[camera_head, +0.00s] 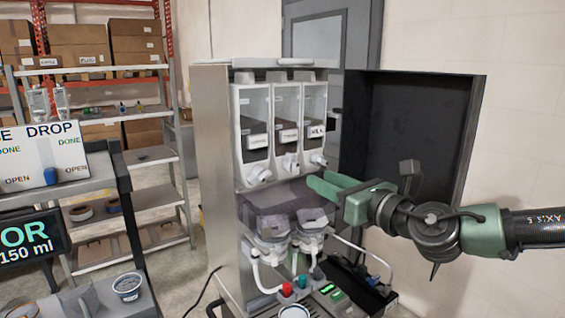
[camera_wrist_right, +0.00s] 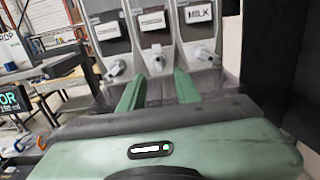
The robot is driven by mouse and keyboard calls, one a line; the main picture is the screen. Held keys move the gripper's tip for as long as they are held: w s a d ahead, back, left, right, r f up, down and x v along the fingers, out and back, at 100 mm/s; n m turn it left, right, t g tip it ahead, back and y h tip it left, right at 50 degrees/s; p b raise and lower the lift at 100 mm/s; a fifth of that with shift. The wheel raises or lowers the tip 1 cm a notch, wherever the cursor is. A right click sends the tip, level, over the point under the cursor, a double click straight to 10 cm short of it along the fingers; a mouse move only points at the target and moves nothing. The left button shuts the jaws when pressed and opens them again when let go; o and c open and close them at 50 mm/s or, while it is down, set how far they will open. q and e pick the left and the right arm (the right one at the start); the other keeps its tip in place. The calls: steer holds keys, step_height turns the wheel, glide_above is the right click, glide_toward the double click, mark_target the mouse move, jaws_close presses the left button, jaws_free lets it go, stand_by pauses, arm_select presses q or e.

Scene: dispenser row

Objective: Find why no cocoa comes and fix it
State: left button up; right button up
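The dispenser (camera_head: 212,150) stands open, its dark door (camera_head: 425,130) swung out to the right. Three clear canisters (camera_head: 287,120) hang in a row inside; the right one is labelled MILK (camera_wrist_right: 198,15), the other labels are too blurred to read surely. White spouts (camera_head: 260,174) stick out below them. Under a translucent grey cover (camera_head: 275,200) sit clear mixing bowls (camera_head: 270,240) with white hoses. My right gripper (camera_head: 318,186) is in front of the dispenser, just below the right spouts; in the wrist view its green fingers (camera_wrist_right: 158,90) are apart with nothing clearly between them. My left gripper is not in view.
Red and teal knobs (camera_head: 287,289) and a green-lit panel (camera_head: 331,291) are at the dispenser's lower front. A round white-rimmed thing (camera_head: 294,312) is at the bottom edge. At left are a sign board (camera_head: 40,155), a display (camera_head: 28,243) and a tub (camera_head: 128,287); shelves (camera_head: 150,155) stand behind.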

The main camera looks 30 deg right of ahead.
mark_target(298, 168)
steer(key=shift+w+a+p, duration=0.15)
steer(key=shift+w+p, duration=0.3)
steer(key=shift+w, duration=0.75)
steer(key=shift+w+a+p, duration=0.1)
steer(key=shift+w+p, duration=0.35)
steer(key=shift+w, duration=0.75)
steer(key=shift+w+a+r, duration=0.1)
steer(key=shift+w+a, duration=0.05)
steer(key=shift+w, duration=1.2)
jaws_close()
